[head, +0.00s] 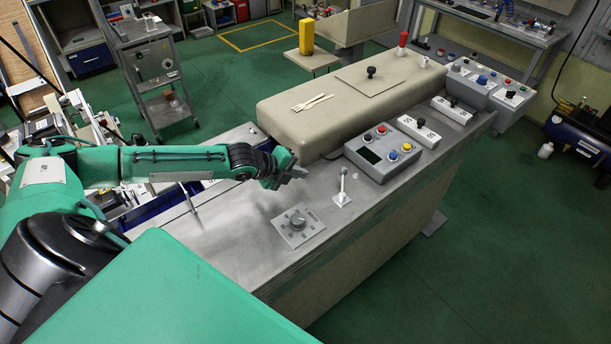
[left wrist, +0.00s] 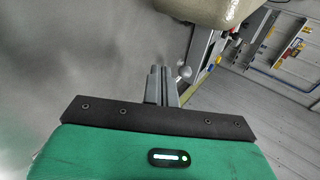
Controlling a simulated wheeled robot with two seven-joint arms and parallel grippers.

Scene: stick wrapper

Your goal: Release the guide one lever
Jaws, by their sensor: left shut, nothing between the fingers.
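A small lever with a pale ball knob (head: 342,184) stands nearly upright on a white plate on the grey machine top. Its ball knob also shows in the left wrist view (left wrist: 184,72), just right of my fingertips. I cannot read which lever is guide one. Two white slotted plates with black knobs, a nearer one (head: 419,131) and a farther one (head: 452,111), sit farther along the machine. My left gripper (head: 304,171) is above the machine top, left of the pale-knobbed lever and apart from it. Its fingers (left wrist: 160,72) are shut and empty. My right gripper is out of view.
A rotary dial (head: 298,222) sits in front of the lever. A grey control box (head: 384,151) with coloured buttons is to the right. A long beige cover (head: 345,108) with wooden sticks (head: 312,103) lies behind. The bare metal top (head: 235,225) at the left is clear.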

